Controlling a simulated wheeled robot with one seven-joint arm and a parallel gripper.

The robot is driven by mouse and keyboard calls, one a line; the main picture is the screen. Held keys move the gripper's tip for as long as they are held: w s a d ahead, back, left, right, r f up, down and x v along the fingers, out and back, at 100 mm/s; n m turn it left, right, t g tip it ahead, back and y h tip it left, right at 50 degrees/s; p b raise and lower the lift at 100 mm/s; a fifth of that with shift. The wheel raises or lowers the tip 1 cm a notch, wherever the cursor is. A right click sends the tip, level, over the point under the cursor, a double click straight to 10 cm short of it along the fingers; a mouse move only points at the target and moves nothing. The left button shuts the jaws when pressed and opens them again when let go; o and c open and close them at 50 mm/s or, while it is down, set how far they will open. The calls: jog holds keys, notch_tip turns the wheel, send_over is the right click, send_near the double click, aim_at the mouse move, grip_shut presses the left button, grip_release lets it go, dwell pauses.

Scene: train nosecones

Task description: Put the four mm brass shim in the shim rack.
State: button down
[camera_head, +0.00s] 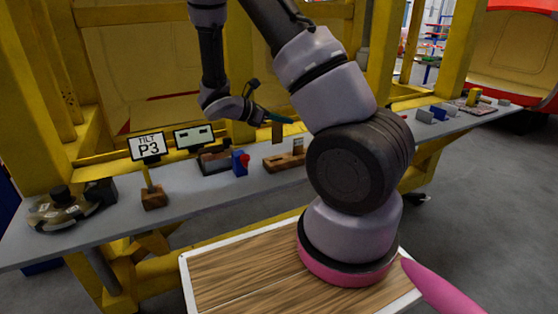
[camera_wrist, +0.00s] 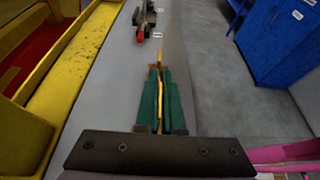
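My gripper (camera_head: 279,118) is above the grey bench with its teal fingers closed together. In the wrist view the fingers (camera_wrist: 160,100) are shut on a thin brass shim (camera_wrist: 161,90), seen edge-on between them. In the head view the brass shim (camera_head: 277,132) shows as a small brown plate hanging below the fingers. A low wooden block (camera_head: 280,162), which looks like the shim rack, sits on the bench below and slightly right, with a small labelled upright piece on it. The shim appears above and apart from it. No thickness mark is readable on the shim.
A blue and red item (camera_head: 240,162) and a dark tray (camera_head: 214,161) stand left of the wooden block. Further left are a P3 sign (camera_head: 148,147) and a round brass-coloured part (camera_head: 65,208). Yellow frame posts rise behind the bench (camera_head: 120,212).

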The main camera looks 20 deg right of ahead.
notch_tip(320, 180, down, 9)
jog(key=shift+r, duration=0.1)
dwell(0.3)
jog(key=c, duration=1)
grip_release()
jog(key=shift+c, duration=0.2)
